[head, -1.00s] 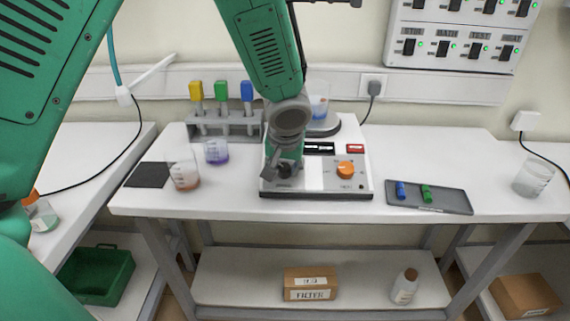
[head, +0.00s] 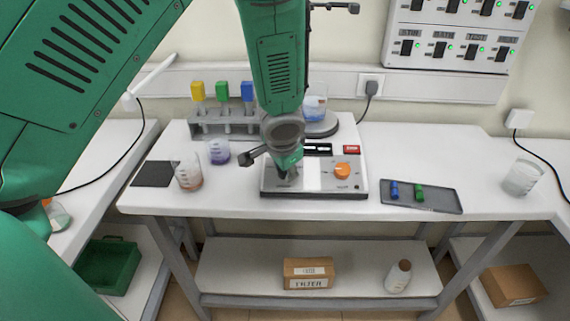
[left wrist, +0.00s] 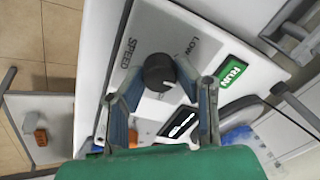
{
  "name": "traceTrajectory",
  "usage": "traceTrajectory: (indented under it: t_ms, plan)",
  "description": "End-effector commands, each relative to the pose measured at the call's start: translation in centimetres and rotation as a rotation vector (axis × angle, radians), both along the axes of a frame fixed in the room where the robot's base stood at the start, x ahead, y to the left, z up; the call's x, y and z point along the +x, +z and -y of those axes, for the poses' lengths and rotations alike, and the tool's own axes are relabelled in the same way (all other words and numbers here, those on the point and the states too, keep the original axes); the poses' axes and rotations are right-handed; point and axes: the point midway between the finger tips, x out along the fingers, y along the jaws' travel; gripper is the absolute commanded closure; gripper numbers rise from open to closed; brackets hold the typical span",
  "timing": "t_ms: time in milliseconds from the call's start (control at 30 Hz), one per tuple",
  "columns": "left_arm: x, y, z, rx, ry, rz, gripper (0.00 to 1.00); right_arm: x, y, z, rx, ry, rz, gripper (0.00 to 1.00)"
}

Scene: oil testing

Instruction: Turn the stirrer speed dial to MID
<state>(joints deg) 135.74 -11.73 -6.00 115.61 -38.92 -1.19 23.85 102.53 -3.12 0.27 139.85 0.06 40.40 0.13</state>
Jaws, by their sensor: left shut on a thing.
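The stirrer (head: 313,186) is a white and grey box on the middle table. Its black speed dial (left wrist: 159,72) shows in the left wrist view, with the words SPEED and LOW printed beside it. My left gripper (left wrist: 160,78) has its two fingers on either side of the dial and is shut on it. In the head view my left gripper (head: 287,172) points down at the left part of the stirrer's panel and mostly hides the dial. An orange knob (head: 342,171) sits at the panel's right. The dial's exact setting cannot be read. My right gripper is not in view.
A beaker with blue liquid (head: 315,108) stands on the stirrer's plate. Left are a rack (head: 205,127) with coloured-top tools, two beakers and a black mat (head: 153,174). Right is a grey tray (head: 440,200) with blue and green pieces. The table's right part is mostly clear.

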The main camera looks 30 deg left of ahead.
Motion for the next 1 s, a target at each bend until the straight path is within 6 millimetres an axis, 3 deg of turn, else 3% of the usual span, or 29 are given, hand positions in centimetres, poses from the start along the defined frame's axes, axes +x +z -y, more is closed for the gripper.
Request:
traceTrajectory:
  t_ms: [667, 700, 767, 1000]
  plan:
    - [0.06, 0.01, 0.00, 0.019, -0.064, -0.011, 1.00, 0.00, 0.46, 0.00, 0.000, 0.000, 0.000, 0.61]
    - [0.06, 0.02, 0.00, 0.019, -0.064, -0.011, 0.69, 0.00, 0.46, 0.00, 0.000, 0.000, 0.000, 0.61]
    - [0.06, 0.02, 0.00, 0.019, -0.064, -0.011, 0.53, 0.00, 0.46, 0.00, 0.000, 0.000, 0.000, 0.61]
    - [0.02, 0.02, 0.00, 0.019, -0.062, -0.011, 0.53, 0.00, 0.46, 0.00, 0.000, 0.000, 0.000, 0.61]
